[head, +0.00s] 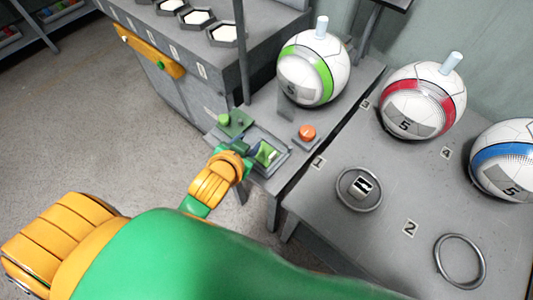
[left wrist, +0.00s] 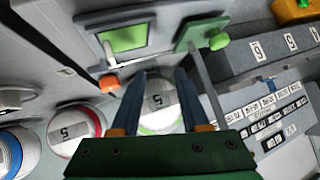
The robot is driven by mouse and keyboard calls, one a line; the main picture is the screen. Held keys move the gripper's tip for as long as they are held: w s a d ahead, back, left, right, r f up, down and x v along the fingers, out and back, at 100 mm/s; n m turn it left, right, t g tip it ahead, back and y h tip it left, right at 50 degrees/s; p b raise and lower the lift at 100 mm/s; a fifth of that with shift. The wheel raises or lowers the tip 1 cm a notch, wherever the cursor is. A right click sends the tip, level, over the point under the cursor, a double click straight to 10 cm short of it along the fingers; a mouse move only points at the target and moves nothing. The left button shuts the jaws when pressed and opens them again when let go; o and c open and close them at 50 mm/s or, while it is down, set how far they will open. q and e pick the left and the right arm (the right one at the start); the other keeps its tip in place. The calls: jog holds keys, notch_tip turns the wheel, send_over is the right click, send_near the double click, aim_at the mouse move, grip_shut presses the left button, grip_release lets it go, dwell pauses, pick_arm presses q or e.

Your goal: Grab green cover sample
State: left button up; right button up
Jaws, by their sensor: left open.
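A small green square piece (head: 267,155), which looks like the green cover sample, lies in a framed recess on the small grey table. It also shows at the top of the left wrist view (left wrist: 122,38), with a pale tab along its lower side. My left gripper (head: 241,149) is at the near left side of this recess, close to the green piece. In the left wrist view its two dark fingers (left wrist: 160,74) are apart, with nothing between them; the green-striped ball (left wrist: 160,108) shows in the gap behind. My right gripper is not seen.
A green lever plate (head: 236,124) stands beside the recess, close to my gripper. An orange button (head: 307,132) is right of it. Green-, red- (head: 424,100) and blue-striped (head: 508,160) balls rest behind. The right table (head: 405,190) holds a ring with a small metal piece and an empty ring (head: 460,261).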

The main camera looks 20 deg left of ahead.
pick_arm(q)
jog(key=w+d+r+m+t+h, duration=0.3)
jog(key=w+d+r+m+t, duration=0.15)
jog(key=r, duration=0.45)
jog(key=w+d+r+m+t+h, duration=0.25)
jog(key=w+d+r+t, duration=0.2)
jog(key=r, duration=0.45)
jog(key=s+d+r+m+g+h, duration=0.3)
jog(key=d+m+g+h, duration=0.1)
jog(key=d+m+h, duration=0.4)
jog(key=s+d+r+m+g+h, duration=0.35)
jog(key=d+m+h, duration=0.35)
jog(key=m, duration=0.4)
jog(key=s+d+f+m+g+y, duration=0.1)
jog(key=s+d+f+m+g, duration=0.35)
jog(key=f+m+g, duration=0.4)
jog(key=m+g+y, duration=0.3)
jog(key=y, duration=1.6)
send_over(273, 154)
jog(key=shift+h, duration=0.25)
jog(key=f, duration=1.4)
jog(key=shift+s+a+f, duration=0.1)
jog(key=shift+s+f, duration=0.1)
jog(key=shift+f, duration=0.15)
notch_tip(273, 154, down, 7)
jog(key=shift+w+r+p, duration=0.1)
jog(key=shift+w+p, duration=0.05)
jog(key=shift+p, duration=0.5)
grip_shut()
